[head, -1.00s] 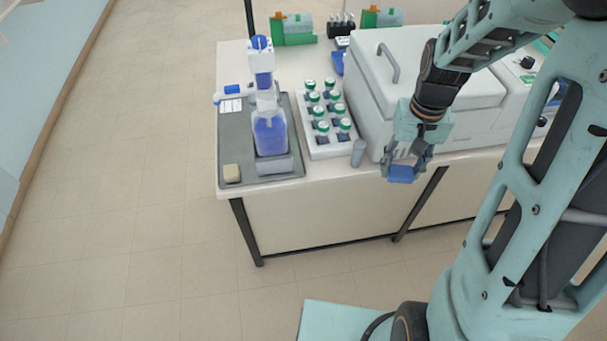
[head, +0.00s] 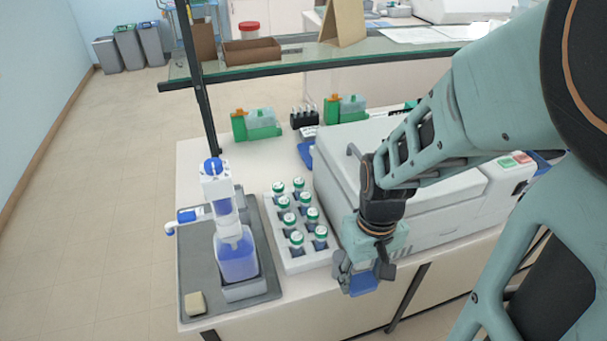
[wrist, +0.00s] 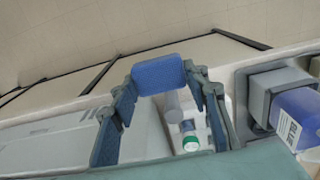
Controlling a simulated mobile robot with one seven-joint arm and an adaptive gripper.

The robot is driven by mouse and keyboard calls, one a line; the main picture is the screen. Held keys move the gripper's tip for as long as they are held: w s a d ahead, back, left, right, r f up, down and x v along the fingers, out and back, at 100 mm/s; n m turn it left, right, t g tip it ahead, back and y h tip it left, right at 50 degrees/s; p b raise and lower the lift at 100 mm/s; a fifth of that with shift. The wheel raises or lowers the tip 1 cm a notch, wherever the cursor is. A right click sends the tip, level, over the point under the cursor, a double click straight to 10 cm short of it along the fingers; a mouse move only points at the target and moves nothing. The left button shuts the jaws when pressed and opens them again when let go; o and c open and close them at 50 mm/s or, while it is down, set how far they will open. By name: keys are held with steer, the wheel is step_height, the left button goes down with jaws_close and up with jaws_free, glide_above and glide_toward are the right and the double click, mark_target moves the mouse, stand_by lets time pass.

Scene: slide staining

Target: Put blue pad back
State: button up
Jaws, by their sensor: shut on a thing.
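The blue pad (head: 363,283) is a small flat block held between the fingertips of my gripper (head: 362,272). The gripper is shut on it in front of the white machine, close to the bench's front edge. In the wrist view the blue pad (wrist: 158,74) spans the gap between both fingers of my gripper (wrist: 160,82). It seems clear of the bench top.
A grey tray (head: 196,262) at left holds a blue-liquid bottle (head: 236,258) and a beige block (head: 195,303). A white rack (head: 288,254) of green-capped bottles stands beside the white machine (head: 330,190). Green-and-orange holders (head: 255,124) stand at the back.

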steer(key=b, duration=0.3)
glide_toward(308, 283)
steer(key=s+d+r, duration=0.2)
steer(key=s+d, duration=0.1)
steer(key=d, duration=0.1)
steer(key=a+f+b, duration=0.1)
steer(key=w+a+f+b, duration=0.2)
steer(key=f, duration=0.1)
steer(key=shift+w+a+f, duration=0.25)
steer(key=shift+w+f, duration=0.05)
steer(key=shift+w+a+f+b, duration=0.15)
steer(key=shift+f+b, duration=0.7)
steer(key=shift+f, duration=0.15)
steer(key=shift+w+a+f+b, duration=0.1)
steer(key=shift+f+b, duration=0.7)
steer(key=shift+f, duration=0.15)
steer(key=shift+f, duration=0.15)
steer(key=o, duration=0.8)
steer(key=shift+o, duration=0.6)
